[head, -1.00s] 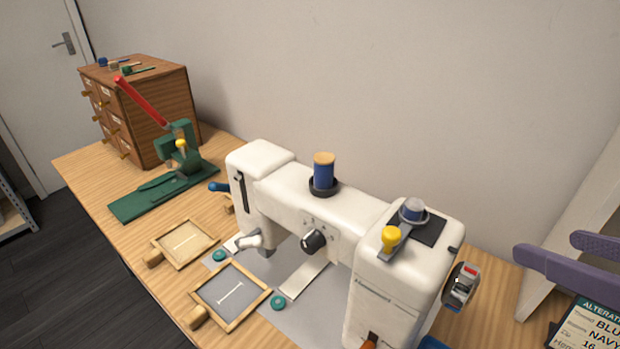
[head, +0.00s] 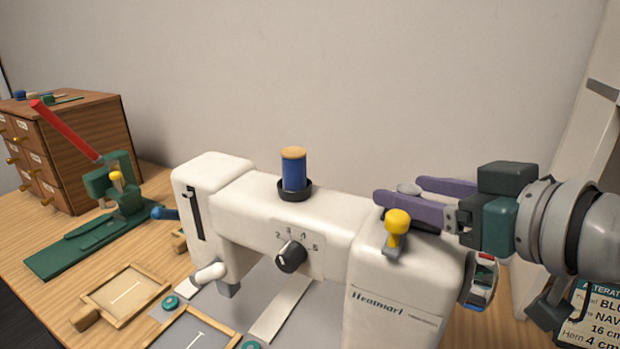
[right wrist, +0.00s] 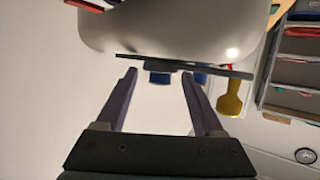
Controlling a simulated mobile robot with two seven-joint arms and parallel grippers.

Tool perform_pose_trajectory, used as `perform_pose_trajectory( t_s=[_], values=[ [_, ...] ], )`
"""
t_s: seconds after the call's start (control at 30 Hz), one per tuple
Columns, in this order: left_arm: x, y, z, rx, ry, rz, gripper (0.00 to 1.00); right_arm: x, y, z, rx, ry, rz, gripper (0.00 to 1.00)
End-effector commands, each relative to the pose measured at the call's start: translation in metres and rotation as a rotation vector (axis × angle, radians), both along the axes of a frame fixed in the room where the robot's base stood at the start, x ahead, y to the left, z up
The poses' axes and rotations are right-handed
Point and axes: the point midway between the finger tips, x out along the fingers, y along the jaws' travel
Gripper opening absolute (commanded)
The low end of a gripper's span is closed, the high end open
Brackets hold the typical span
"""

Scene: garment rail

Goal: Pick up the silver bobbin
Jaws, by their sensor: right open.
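The silver bobbin (head: 408,189) sits on the top right end of the white sewing machine (head: 270,212). Its pale top shows between the two purple fingers of my right gripper (head: 400,190); the near finger hides its lower part. In the right wrist view a small blue and grey piece of the bobbin (right wrist: 160,78) shows between the open fingertips (right wrist: 159,72), against the dark plate (right wrist: 200,69). The fingers lie on either side of it with gaps, and I see no contact. My left gripper is not in view.
A yellow-knobbed lever (head: 397,224) stands just in front of the near finger. A blue thread spool (head: 294,170) stands left of the fingers on the machine. A green press (head: 115,190) and wooden drawers (head: 80,150) are far left. The wall is behind.

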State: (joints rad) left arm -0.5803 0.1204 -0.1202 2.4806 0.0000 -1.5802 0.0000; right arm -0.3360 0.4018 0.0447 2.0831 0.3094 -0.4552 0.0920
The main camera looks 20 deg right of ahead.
Motion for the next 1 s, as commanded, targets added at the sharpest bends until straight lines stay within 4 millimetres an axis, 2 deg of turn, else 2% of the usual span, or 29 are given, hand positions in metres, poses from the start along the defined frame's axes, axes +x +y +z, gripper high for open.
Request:
perform_pose_trajectory(
  t_s=[0.1,0.23,0.57,1.0],
  values=[
    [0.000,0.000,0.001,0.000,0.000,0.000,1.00,0.019,0.002,-0.002,0.001,-0.002,0.000,0.69],
    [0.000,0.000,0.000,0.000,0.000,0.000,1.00,0.034,0.004,-0.008,0.001,-0.001,0.000,0.69],
    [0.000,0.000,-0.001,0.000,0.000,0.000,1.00,0.040,0.005,-0.010,-0.001,0.000,0.001,0.68],
    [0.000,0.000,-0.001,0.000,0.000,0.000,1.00,0.039,0.005,-0.010,0.000,0.001,0.000,0.19]
  ],
)
